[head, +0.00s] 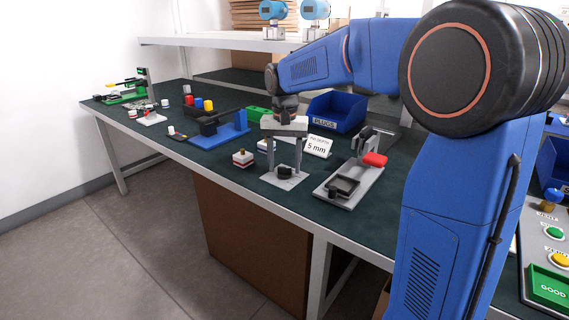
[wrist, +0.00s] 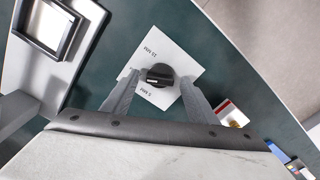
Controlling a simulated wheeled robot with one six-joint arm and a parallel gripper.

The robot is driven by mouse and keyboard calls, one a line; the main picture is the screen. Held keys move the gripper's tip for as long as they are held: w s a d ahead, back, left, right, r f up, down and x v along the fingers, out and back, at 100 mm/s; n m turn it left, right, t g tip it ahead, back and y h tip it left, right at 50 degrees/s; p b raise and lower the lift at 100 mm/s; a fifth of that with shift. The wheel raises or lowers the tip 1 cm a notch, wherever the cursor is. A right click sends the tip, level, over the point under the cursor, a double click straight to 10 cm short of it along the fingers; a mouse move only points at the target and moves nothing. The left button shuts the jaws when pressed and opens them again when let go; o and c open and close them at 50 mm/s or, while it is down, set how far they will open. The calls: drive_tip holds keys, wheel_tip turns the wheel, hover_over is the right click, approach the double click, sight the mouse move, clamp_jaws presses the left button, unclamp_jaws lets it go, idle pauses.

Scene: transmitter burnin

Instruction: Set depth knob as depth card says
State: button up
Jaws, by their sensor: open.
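The depth card (head: 317,146) is a white tented sign on the bench reading "5 mm" under a smaller line about pin depth. My gripper (wrist: 158,78) is open and points down, one finger on each side of the knob with gaps. In the head view my gripper (head: 284,170) stands over the plate (head: 278,181), mostly hiding the knob.
A grey fixture with a red handle (head: 374,160) stands close right of my gripper. A small red-and-white block (head: 243,158) is close left. A blue fixture (head: 220,131) and a blue plugs bin (head: 337,110) stand behind. The bench's front edge is near.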

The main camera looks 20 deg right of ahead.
drive_tip(key=c, duration=1.1)
drive_tip(key=shift+o, duration=0.2)
drive_tip(key=shift+n, duration=0.4)
drive_tip(key=n, duration=0.5)
drive_tip(key=shift+n, duration=0.4)
drive_tip(key=n, duration=0.5)
drive_tip(key=shift+n, duration=0.3)
drive_tip(key=o, duration=1.1)
drive_tip(key=shift+c, duration=0.2)
